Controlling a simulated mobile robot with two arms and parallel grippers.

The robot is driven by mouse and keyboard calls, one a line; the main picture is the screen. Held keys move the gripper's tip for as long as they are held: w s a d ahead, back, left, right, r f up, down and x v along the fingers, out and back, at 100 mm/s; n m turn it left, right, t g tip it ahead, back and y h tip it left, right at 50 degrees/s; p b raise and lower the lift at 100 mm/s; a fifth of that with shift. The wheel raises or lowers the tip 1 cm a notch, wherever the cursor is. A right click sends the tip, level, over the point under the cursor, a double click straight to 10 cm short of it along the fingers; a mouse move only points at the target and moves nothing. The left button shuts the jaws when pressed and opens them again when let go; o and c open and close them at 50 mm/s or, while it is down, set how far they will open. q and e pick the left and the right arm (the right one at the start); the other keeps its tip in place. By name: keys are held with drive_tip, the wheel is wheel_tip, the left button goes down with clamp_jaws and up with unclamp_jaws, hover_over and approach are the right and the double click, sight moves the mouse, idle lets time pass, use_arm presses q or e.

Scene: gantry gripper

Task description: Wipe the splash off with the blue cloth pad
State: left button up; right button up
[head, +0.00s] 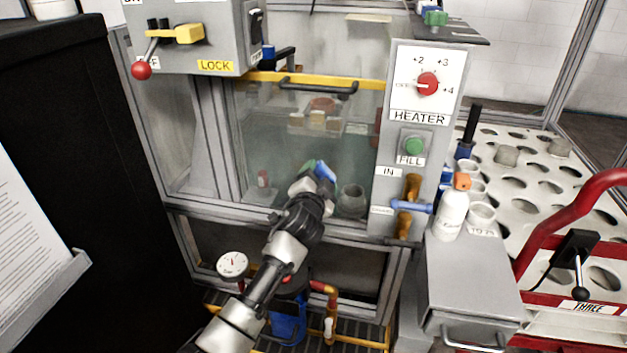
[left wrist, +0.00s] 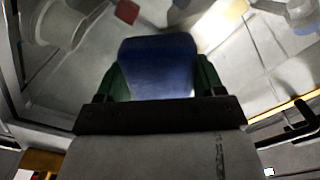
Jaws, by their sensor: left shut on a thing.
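The blue cloth pad (left wrist: 157,66) is gripped between the two green fingers of my left gripper (left wrist: 156,88) in the left wrist view. In the head view my left gripper (head: 318,176) is in front of the lower part of the glass window (head: 265,140), and a small bit of the pad (head: 326,171) shows at its tip. I cannot tell whether the pad touches the glass. I cannot make out a distinct splash; the glass looks hazy. My right gripper is in neither view.
A yellow bar with a black handle (head: 318,88) crosses the window top. The lock box (head: 195,40) is at upper left. The heater panel (head: 430,80) stands right of the window, with a white bottle (head: 452,215) beside it. A pressure gauge (head: 232,264) is below.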

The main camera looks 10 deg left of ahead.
sight(290, 168)
use_arm(q)
drive_tip(key=shift+d+b, duration=0.55)
drive_tip(key=shift+d, duration=1.45)
drive_tip(key=shift+a+r, duration=0.15)
drive_tip(key=shift+a+r+p, duration=0.1)
drive_tip(key=shift+a+p, duration=0.25)
drive_tip(key=shift+a, duration=0.2)
drive_tip(key=shift+a+p, duration=0.45)
drive_tip(key=shift+a, duration=0.95)
drive_tip(key=shift+a+f+p, duration=0.2)
drive_tip(key=shift+a+p, duration=0.3)
drive_tip(key=shift+a, duration=0.1)
drive_tip(key=shift+a+p, duration=0.6)
drive_tip(key=shift+a, duration=0.6)
drive_tip(key=shift+w+a+p, duration=0.2)
drive_tip(key=shift+a+p, duration=0.5)
drive_tip(key=shift+a, duration=1.25)
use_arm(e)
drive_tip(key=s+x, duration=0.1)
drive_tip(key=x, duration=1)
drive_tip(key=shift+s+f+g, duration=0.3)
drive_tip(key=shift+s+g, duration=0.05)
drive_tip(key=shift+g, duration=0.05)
